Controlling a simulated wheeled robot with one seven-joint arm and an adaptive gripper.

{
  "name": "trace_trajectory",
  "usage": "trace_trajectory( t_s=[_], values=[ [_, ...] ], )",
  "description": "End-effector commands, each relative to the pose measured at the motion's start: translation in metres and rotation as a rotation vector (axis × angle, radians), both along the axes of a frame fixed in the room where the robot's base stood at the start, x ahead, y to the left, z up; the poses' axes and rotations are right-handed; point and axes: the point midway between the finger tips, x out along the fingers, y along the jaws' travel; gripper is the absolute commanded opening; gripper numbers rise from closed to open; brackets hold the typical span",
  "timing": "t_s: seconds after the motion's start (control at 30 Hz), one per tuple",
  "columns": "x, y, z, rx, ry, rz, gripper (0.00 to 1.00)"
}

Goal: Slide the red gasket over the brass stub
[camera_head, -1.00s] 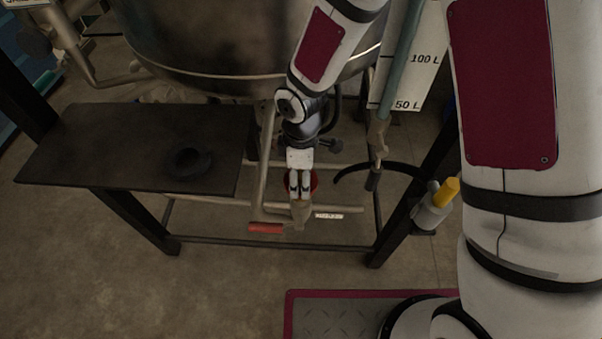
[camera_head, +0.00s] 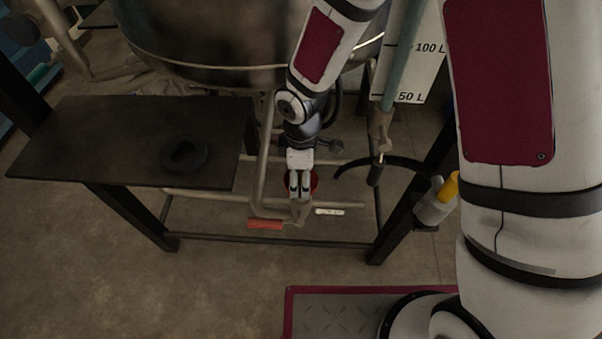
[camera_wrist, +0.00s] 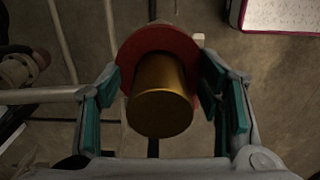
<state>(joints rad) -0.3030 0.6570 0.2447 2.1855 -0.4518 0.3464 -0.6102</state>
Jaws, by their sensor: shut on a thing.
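The red gasket (camera_wrist: 150,42) is a flat ring between the fingers of my gripper (camera_wrist: 163,78) in the wrist view. My gripper is shut on its outer edges, left and right. The brass stub (camera_wrist: 162,105) is a short round cylinder whose end faces the wrist camera. It appears to pass through the ring, with the gasket around it farther back; the lower part of the ring is hidden behind the stub. In the head view, a bit of the red gasket (camera_head: 314,182) shows beside my gripper (camera_head: 300,192), and the stub is hard to make out.
A dark table (camera_head: 90,140) at the left carries a black ring (camera_head: 184,154). A steel vessel (camera_head: 220,45) stands behind. A red-handled lever (camera_head: 265,224) and a white label (camera_head: 330,211) are close to my gripper. A curved black hook-like part (camera_head: 385,165) is to the right.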

Motion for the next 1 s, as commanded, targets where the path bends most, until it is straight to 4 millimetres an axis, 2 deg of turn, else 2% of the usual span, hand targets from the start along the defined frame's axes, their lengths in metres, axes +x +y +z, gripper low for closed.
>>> trace_trajectory(
  t_s=[0.13,0.17,0.23,0.67,0.77,1.0],
  values=[
    [0.0,0.0,-0.004,0.0,0.0,0.0,0.41],
    [0.0,0.0,-0.003,0.0,0.0,0.0,0.67],
    [0.0,0.0,-0.003,0.0,0.0,0.0,0.83],
    [0.001,0.0,0.003,0.0,-0.002,-0.001,0.83],
    [0.002,0.0,0.015,0.002,-0.004,-0.002,0.83],
    [0.002,0.0,0.064,0.002,-0.006,-0.002,0.83]
  ],
)
